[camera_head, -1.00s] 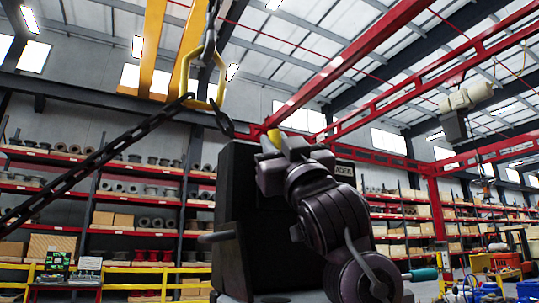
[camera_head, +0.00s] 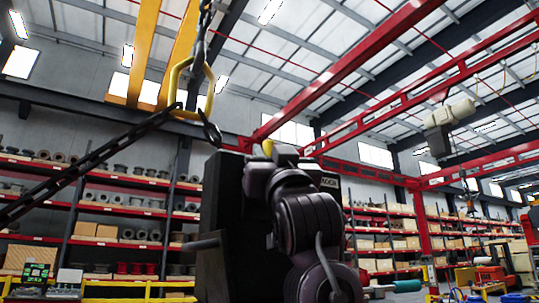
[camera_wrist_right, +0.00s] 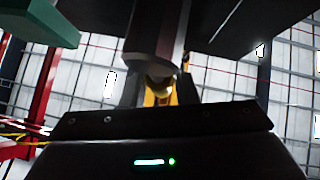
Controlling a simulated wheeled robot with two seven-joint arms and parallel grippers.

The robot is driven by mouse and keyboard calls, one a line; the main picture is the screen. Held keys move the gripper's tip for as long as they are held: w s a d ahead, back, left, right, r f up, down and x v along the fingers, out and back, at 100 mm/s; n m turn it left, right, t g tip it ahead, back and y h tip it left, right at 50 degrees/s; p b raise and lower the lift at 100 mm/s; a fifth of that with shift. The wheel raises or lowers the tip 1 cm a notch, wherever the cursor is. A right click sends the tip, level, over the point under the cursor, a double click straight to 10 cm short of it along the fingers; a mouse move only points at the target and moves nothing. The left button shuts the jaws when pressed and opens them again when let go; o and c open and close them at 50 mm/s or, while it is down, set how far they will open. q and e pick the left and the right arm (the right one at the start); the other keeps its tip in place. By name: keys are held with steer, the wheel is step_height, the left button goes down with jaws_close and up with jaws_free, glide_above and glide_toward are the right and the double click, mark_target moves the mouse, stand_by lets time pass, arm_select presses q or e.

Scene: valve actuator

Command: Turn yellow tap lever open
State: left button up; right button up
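The yellow tap lever shows only as a small yellow patch (camera_head: 267,148) at the top of a tall black block in the head view. In the right wrist view, a yellow part (camera_wrist_right: 161,92) sits between my fingers, below a dark round cylinder (camera_wrist_right: 154,62) that partly hides it. My right gripper (camera_head: 280,153) is at the top of the black block, beside the yellow patch. Its fingers (camera_wrist_right: 160,95) stand apart on either side of the yellow part. I cannot tell whether they touch it. My left gripper is not in view.
The black block (camera_head: 228,215) stands directly behind my right arm, with a grey bar (camera_head: 195,245) sticking out left. A yellow hook ring (camera_head: 190,90) hangs above, with a dark chain (camera_head: 95,160) running to the left. Shelves (camera_head: 110,190) stand far behind.

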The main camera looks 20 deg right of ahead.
steer(key=shift+o, duration=1.2)
steer(key=b+v, duration=0.4)
steer(key=v, duration=0.3)
steer(key=shift+s+f+b, duration=0.2)
steer(key=shift+f+b, duration=0.15)
